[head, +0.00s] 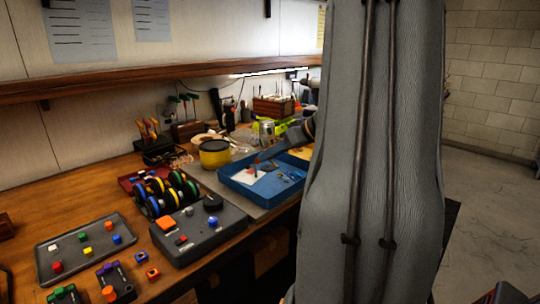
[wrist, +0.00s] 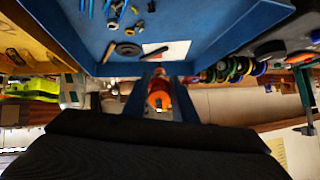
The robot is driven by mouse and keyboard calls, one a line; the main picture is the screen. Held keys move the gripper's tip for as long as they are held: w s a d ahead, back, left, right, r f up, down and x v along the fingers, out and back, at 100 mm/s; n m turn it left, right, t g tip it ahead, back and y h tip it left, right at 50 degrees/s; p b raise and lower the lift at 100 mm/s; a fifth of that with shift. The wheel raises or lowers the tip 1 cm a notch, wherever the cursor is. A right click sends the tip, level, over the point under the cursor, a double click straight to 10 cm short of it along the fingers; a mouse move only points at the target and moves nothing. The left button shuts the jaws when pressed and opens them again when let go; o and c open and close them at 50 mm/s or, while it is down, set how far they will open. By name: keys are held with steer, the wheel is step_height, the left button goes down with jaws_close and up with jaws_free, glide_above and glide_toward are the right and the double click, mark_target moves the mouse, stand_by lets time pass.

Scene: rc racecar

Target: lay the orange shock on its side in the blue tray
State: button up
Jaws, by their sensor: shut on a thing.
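The blue tray (head: 238,191) stands on the bench in the middle of the head view, with a white sheet and small parts in it. My gripper (wrist: 160,100) is shut on the orange shock (wrist: 159,95), which shows between the two blue fingers in the wrist view. The blue tray (wrist: 228,22) fills the top of the wrist view, past the fingertips. In the head view the fingers reach over the tray from the right, with a small reddish bit at their tips. The lower part of the shock is hidden, and I cannot tell whether it touches the tray.
A yellow tub (head: 214,154) stands just left of the tray. A rack of wheels (head: 168,193), a dark grey box (head: 198,235) and a grey parts tray (head: 85,248) lie nearer. Small tools and a dark disc (wrist: 128,49) lie inside the blue tray. My arm hides the right side.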

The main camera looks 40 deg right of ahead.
steer(key=shift+f, duration=0.1)
steer(key=o, duration=1.1)
steer(key=shift+b+v, duration=0.7)
steer(key=shift+v, duration=3.2)
